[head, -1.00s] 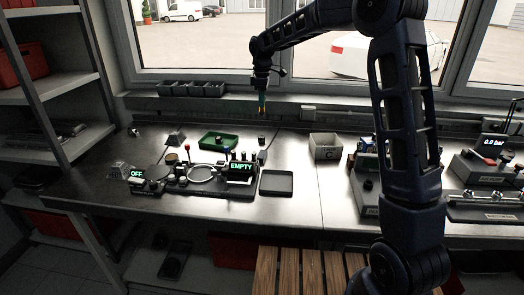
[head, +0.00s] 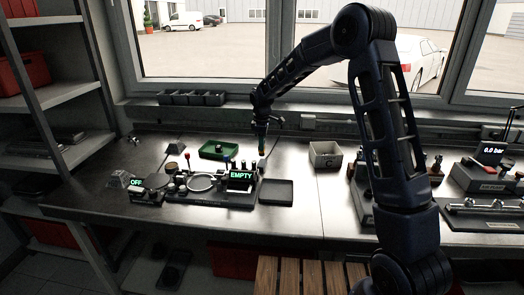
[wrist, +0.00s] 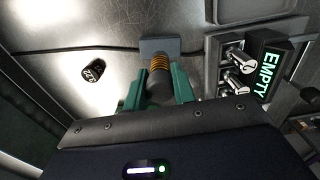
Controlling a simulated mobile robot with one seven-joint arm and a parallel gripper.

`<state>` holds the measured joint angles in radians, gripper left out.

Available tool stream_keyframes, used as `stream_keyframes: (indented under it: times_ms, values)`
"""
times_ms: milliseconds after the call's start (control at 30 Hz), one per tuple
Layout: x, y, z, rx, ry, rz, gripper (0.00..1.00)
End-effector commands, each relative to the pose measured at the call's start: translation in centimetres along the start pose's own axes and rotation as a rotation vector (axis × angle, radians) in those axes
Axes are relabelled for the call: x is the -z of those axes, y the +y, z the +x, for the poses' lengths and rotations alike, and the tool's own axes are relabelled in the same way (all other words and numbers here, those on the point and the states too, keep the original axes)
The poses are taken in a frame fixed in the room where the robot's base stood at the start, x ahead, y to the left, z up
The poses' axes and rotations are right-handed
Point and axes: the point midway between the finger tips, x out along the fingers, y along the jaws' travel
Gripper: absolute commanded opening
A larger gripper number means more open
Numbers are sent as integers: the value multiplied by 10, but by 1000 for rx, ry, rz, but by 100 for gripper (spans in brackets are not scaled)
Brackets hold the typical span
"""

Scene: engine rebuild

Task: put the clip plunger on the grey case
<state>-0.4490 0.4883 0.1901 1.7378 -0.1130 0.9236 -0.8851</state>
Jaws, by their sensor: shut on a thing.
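My gripper (wrist: 158,92) is shut on the clip plunger (wrist: 160,70), a dark cylinder with orange coils, held between green fingers in the wrist view. A small blue-grey block (wrist: 160,45), which looks like the grey case, lies right at the plunger's far end. I cannot tell whether the two touch. In the head view my gripper (head: 262,145) is low over the bench, behind and right of the EMPTY display; the plunger is too small to make out there.
The EMPTY display (head: 241,175) and its fixture stand close by; the display also shows in the wrist view (wrist: 270,70). A green tray (head: 203,154), a dark flat tray (head: 276,192) and an open grey bin (head: 325,160) are around. A black labelled knob (wrist: 93,70) stands nearby.

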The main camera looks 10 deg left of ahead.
Motion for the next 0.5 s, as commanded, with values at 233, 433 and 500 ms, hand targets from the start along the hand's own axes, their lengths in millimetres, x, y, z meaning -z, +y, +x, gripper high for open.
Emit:
stream_keyframes:
  times_ms: [233, 433, 500]
  values:
    - [0, 0, 33, 1, -1, 0, 3]
    - [0, 0, 36, 0, 0, 1, 3]
    - [0, 0, 36, 0, 0, 0, 3]
